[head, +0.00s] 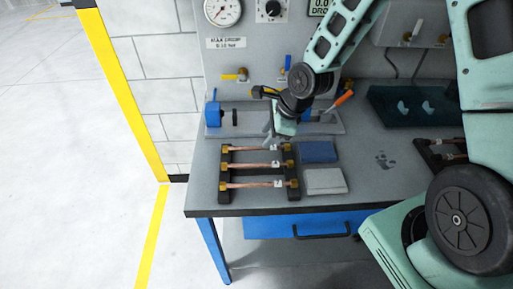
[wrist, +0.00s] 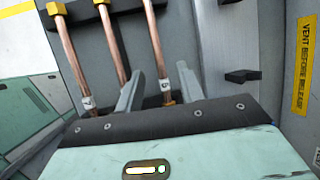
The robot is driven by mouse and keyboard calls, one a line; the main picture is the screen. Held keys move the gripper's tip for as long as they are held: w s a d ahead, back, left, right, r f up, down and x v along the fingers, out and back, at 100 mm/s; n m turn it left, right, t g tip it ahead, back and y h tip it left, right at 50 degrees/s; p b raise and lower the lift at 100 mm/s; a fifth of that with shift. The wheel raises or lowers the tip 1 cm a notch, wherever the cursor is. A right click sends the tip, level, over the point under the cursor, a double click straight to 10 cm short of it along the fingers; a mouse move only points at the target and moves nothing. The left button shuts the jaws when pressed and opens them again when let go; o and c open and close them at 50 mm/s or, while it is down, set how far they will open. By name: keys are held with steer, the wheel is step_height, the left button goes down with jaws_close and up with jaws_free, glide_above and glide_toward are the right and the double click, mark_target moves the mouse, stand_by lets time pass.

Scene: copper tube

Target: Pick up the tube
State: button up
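Three copper tubes with brass ends lie side by side on a black rack (head: 224,170) at the left of the workbench. The far tube (head: 258,148), middle tube (head: 252,166) and near tube (head: 254,185) carry small white tags. My gripper (head: 277,138) is above the bench just behind the far tube. In the wrist view my gripper (wrist: 158,72) is open, with its two grey fingers apart. The rightmost tube (wrist: 153,40) shows in the gap between them; I cannot tell whether it is at finger depth. No finger visibly grips it.
A blue block (head: 318,151) and a grey block (head: 324,181) lie right of the rack. A blue vise (head: 213,112) and an orange-handled tool (head: 343,98) are behind it. A dark tray (head: 410,104) and another rack (head: 440,153) stand at right. A panel wall closes the back.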

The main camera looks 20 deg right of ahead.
mark_target(258, 147)
steer(key=shift+p+x, duration=0.7)
steer(key=shift+x, duration=1.95)
steer(key=shift+s, duration=0.1)
jaws_close()
